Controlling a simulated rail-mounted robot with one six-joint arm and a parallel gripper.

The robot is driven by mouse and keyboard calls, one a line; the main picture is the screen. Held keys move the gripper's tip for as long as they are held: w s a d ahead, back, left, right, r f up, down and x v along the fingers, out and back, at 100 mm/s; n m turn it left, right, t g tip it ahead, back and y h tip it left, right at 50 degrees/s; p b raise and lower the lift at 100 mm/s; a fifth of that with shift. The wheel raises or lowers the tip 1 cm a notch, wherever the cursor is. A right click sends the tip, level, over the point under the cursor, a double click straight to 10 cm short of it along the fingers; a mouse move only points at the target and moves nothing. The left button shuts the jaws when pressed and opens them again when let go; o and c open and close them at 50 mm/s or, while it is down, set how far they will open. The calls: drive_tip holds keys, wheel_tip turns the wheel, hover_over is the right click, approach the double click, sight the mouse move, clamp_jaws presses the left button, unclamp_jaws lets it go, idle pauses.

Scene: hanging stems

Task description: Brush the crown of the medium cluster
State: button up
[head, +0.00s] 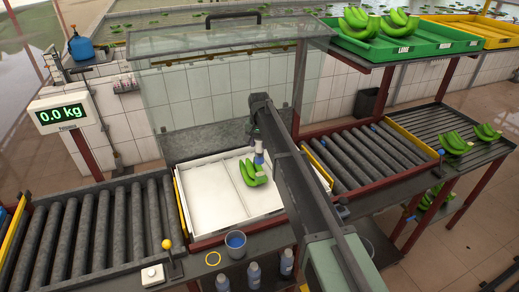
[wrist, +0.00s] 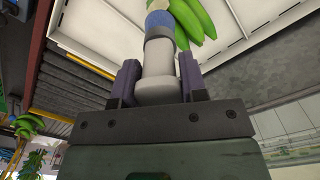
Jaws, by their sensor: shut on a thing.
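A green banana cluster (head: 252,173) lies in the right half of a white two-part tray (head: 209,209). I take it as the medium cluster. My gripper (wrist: 160,82) is shut on a brush (wrist: 160,62) with a pale cylindrical handle, a dark collar and a blue end. In the wrist view the blue end is beside or over the near end of the cluster (wrist: 195,18). In the head view the brush (head: 259,158) is just above the cluster's upper end. I cannot tell whether it touches. My arm hides part of the tray's right side.
A clear screen (head: 215,90) stands behind the tray. Roller conveyors lie left (head: 100,225) and right (head: 365,155). More clusters sit in a green crate (head: 425,45) and on the right rack (head: 455,143). A cup (head: 236,243) and several bottles (head: 254,272) stand in front. The scale display (head: 60,113) reads 0.0 kg.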

sight(258, 156)
drive_tip(key=f+b, duration=0.6)
drive_tip(key=shift+w+d, duration=0.15)
drive_tip(key=shift+d, duration=0.05)
drive_tip(key=shift+f+b, duration=0.6)
idle(1.1)
drive_tip(key=shift+a, duration=0.1)
drive_tip(key=shift+s+a+r, duration=0.15)
drive_tip(key=shift+s+a, duration=0.15)
drive_tip(key=shift+a, duration=0.15)
drive_tip(key=shift+w+d, duration=0.1)
drive_tip(key=shift+d, duration=0.05)
drive_tip(key=shift+w+d, duration=0.25)
drive_tip(key=shift+d, duration=0.2)
drive_tip(key=shift+w+d, duration=0.2)
drive_tip(key=shift+d, duration=0.25)
